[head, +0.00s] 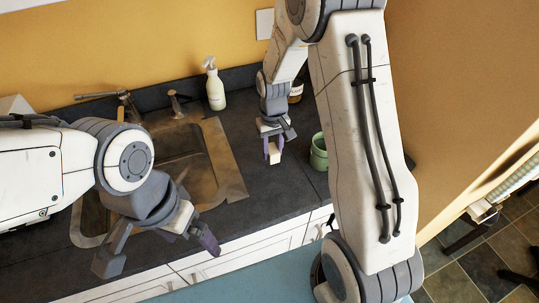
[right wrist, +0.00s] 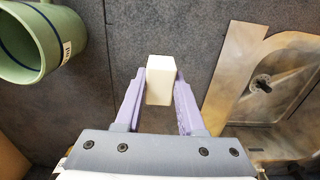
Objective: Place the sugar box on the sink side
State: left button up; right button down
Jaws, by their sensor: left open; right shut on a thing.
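The sugar box (head: 274,153) is a small cream-white block, held between the fingertips of my right gripper (head: 273,146). In the right wrist view the box (right wrist: 160,80) sits between the purple fingers of the right gripper (right wrist: 160,92), over dark counter. I cannot tell whether its underside touches the counter. The sink (head: 222,160) is a brown metal basin to the left of the box; its rim (right wrist: 228,85) shows at the right in the wrist view. My left gripper (head: 158,257) is open and empty, over the sink's front edge, hiding part of the basin.
A green cup (head: 318,152) stands right of the box and shows large in the wrist view (right wrist: 38,42). A white pump bottle (head: 215,88) and a faucet (head: 128,102) stand behind the sink. A brown jar (head: 296,92) is partly hidden.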

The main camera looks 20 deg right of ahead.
aim_at(271, 160)
jog(key=shift+w+a+f, duration=0.15)
jog(key=shift+w+f, duration=0.05)
jog(key=shift+w, duration=0.1)
jog(key=shift+f, duration=0.3)
notch_tip(271, 160, down, 2)
jog(key=shift+f+p, duration=0.25)
jog(key=shift+p, duration=0.3)
jog(key=shift+a+f, duration=0.1)
jog(key=shift+f, duration=0.45)
jog(key=c, duration=0.5)
grip_release()
jog(key=shift+f, duration=0.1)
